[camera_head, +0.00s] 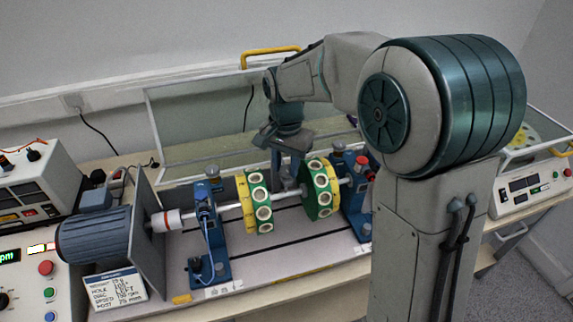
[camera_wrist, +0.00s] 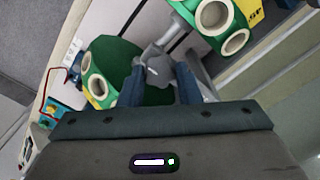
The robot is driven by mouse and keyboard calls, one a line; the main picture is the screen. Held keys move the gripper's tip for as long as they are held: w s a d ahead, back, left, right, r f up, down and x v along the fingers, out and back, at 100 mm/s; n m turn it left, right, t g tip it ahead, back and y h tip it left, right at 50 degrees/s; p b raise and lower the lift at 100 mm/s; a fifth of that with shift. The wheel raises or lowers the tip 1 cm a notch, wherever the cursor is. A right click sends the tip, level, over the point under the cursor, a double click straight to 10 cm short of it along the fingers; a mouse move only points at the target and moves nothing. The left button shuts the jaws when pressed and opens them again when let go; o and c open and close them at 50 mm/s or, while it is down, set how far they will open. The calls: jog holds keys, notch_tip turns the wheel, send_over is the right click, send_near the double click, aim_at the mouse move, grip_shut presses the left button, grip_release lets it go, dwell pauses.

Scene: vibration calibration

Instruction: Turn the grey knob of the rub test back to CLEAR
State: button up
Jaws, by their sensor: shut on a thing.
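My gripper (camera_head: 287,172) points down between the two green-and-yellow discs of the rotor rig, just behind the shaft. In the wrist view its two dark blue fingers (camera_wrist: 160,72) stand on either side of the grey knob (camera_wrist: 154,62) and are shut on it. The knob has a small white mark on its face. In the head view the knob is hidden behind the shaft and gripper, and no CLEAR label can be read.
The left disc (camera_head: 258,203) and right disc (camera_head: 320,188) stand close on both sides of my gripper. Blue bearing stands (camera_head: 209,235) carry the shaft. A motor (camera_head: 95,235) is at left. A clear guard panel (camera_head: 195,125) stands behind the rig.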

jog(key=n, duration=0.4)
jog(key=shift+w+r+n, duration=0.1)
jog(key=shift+n, duration=0.2)
jog(key=n, duration=0.4)
jog(key=shift+n, duration=0.3)
jog(key=n, duration=0.4)
jog(key=shift+n, duration=0.3)
jog(key=n, duration=0.4)
jog(key=shift+r, duration=0.1)
jog(key=n+p, duration=0.1)
jog(key=n, duration=0.4)
jog(key=n+p, duration=0.1)
jog(key=n, duration=0.2)
jog(key=shift+n, duration=0.3)
jog(key=n+p, duration=0.1)
jog(key=n, duration=0.2)
jog(key=shift+n+p, duration=0.3)
jog(key=shift+p, duration=0.05)
jog(key=shift+n+p, duration=0.85)
jog(key=shift+n, duration=0.95)
